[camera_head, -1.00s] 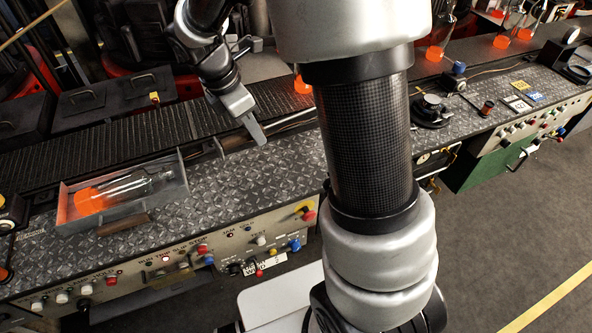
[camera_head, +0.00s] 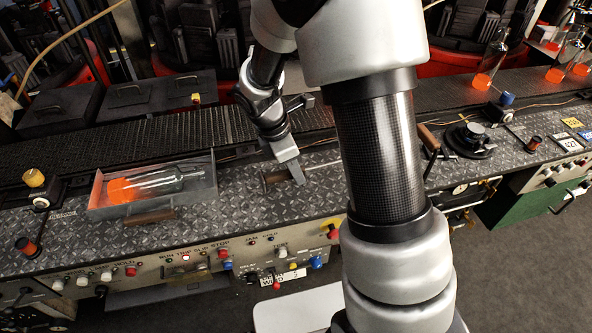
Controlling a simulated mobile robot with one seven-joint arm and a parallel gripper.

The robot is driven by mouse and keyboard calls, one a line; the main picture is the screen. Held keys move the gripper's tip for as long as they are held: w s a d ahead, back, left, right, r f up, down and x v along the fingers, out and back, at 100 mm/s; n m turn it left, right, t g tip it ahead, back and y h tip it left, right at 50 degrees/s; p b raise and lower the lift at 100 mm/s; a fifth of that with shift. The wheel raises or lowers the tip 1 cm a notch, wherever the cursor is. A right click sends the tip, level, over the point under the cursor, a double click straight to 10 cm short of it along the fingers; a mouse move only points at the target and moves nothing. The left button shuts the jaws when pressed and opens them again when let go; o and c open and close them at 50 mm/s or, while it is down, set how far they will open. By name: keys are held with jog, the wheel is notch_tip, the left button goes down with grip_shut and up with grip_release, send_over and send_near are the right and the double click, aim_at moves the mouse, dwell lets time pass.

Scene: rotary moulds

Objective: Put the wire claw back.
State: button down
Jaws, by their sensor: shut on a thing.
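My gripper (camera_head: 296,176) is low over the patterned metal counter (camera_head: 232,200), left of my upright arm. It is shut on the wire claw, whose brown handle (camera_head: 274,181) shows just left of the fingers. A thin metal rod (camera_head: 325,164) runs from the gripper to the right and passes behind my arm, so its far end is hidden. I cannot tell whether the claw touches the counter.
A grey open tray (camera_head: 98,201) at left holds a clear bottle with a glowing orange end (camera_head: 125,188). Behind the counter runs a dark conveyor (camera_head: 110,162). A black round fixture (camera_head: 468,140) and another brown handle (camera_head: 428,138) are right of my arm. Buttons line the front panel.

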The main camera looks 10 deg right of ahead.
jog(key=shift+f, duration=0.1)
jog(key=c, duration=1.6)
grip_release()
jog(key=shift+c, duration=0.2)
jog(key=p+v, duration=0.1)
jog(key=v, duration=1.1)
jog(key=s+d+r+m+t+y, duration=0.1)
jog(key=s+r+m+t, duration=0.1)
jog(key=s+r+m, duration=0.4)
jog(key=s+d+r+m+t+y, duration=0.2)
jog(key=s+r+m, duration=0.4)
jog(key=s+m, duration=0.6)
jog(key=shift+d+r+m+t, duration=0.25)
jog(key=shift+r+m+t, duration=0.15)
jog(key=shift+t, duration=0.3)
